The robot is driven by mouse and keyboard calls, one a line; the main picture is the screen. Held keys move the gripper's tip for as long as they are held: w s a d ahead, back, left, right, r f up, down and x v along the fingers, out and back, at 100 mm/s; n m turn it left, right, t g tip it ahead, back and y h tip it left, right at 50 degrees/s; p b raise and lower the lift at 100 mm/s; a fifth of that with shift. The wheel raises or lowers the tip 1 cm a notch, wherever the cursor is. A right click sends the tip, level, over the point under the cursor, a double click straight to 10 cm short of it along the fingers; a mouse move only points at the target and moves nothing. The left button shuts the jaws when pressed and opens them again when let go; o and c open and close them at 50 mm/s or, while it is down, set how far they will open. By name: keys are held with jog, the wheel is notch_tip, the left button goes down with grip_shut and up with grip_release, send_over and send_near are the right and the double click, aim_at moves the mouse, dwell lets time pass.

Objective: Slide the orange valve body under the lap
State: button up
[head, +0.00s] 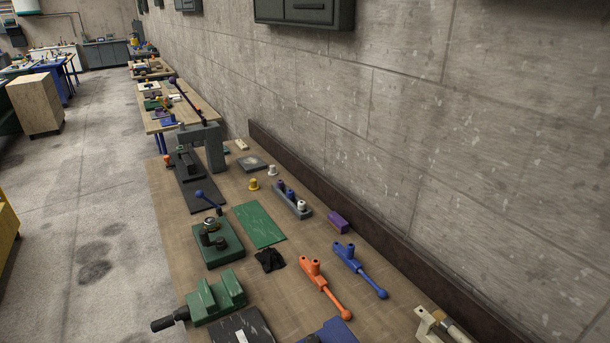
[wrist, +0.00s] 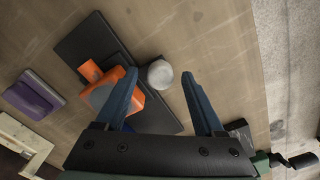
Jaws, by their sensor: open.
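My gripper (wrist: 159,76) is open in the wrist view, its two blue fingers spread above the bench. The orange valve body (wrist: 140,101) is on a dark plate (wrist: 87,38), partly hidden behind the left finger. A pale grey round piece (wrist: 160,74) shows between the fingertips, close to the orange body; I cannot tell whether it is the lap or whether they touch. Nothing is seen held. In the head view an orange valve-shaped part with a long ball-ended handle (head: 326,286) lies on the bench. My gripper is not seen there.
The bench (head: 290,310) also holds a blue handled part (head: 358,267), a green vise (head: 217,298), a green mat (head: 259,223) and a press (head: 213,148). In the wrist view a purple block (wrist: 35,95) and a cream frame (wrist: 22,143) lie left. Bare bench lies above right.

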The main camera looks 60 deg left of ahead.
notch_tip(320, 180, up, 13)
dwell(0.4)
jog(key=shift+f, duration=0.1)
